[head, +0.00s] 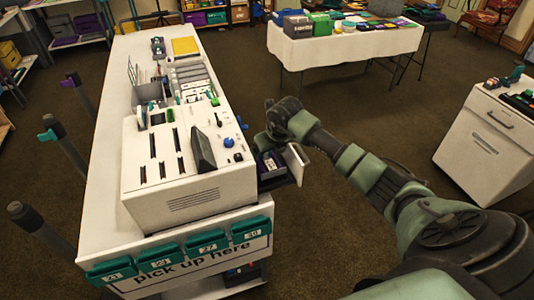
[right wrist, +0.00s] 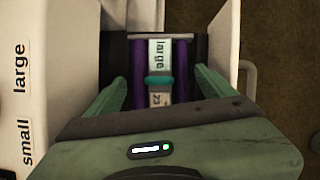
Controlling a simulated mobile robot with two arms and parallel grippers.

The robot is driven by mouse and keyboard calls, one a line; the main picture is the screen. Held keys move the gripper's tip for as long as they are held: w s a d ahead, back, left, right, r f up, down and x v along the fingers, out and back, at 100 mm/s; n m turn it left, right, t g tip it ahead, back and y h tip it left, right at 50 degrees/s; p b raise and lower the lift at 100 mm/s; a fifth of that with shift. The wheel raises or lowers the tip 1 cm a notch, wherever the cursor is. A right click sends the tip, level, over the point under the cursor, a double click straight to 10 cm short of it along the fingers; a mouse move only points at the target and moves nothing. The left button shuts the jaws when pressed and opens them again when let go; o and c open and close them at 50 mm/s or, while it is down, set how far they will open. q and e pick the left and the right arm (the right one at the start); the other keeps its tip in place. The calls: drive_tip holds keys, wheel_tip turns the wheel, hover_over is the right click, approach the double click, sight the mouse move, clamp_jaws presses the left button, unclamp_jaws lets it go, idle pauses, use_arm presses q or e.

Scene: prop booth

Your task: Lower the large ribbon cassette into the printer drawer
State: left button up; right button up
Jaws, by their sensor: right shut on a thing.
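The large ribbon cassette shows in the right wrist view as two purple rolls (right wrist: 181,72) beside a white strip marked "large", with a teal grip across the middle. My right gripper (right wrist: 160,82) is shut on it, with one green finger on each side. The white printer (head: 190,165) stands on the counter. Its drawer (head: 297,164) is pulled out on the right side, under my right gripper (head: 272,145) in the head view. The cassette lies over or inside the dark drawer bay; I cannot tell how deep it sits. My left gripper is not in view.
The printer wall beside the drawer carries the words "small" and "large" (right wrist: 22,95). The counter (head: 110,120) holds trays and tools behind the printer. A white cabinet (head: 485,140) stands at right and a cloth-covered table (head: 345,42) at the back. Open carpet lies between.

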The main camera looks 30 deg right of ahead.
drive_tip(key=shift+f, duration=0.35)
drive_tip(key=shift+f+b, duration=0.85)
drive_tip(key=shift+b, duration=0.05)
drive_tip(key=o, duration=1.4)
drive_tip(key=shift+o, duration=0.2)
drive_tip(key=shift+b+v, duration=0.95)
drive_tip(key=shift+v, duration=2.95)
drive_tip(key=shift+s, duration=0.1)
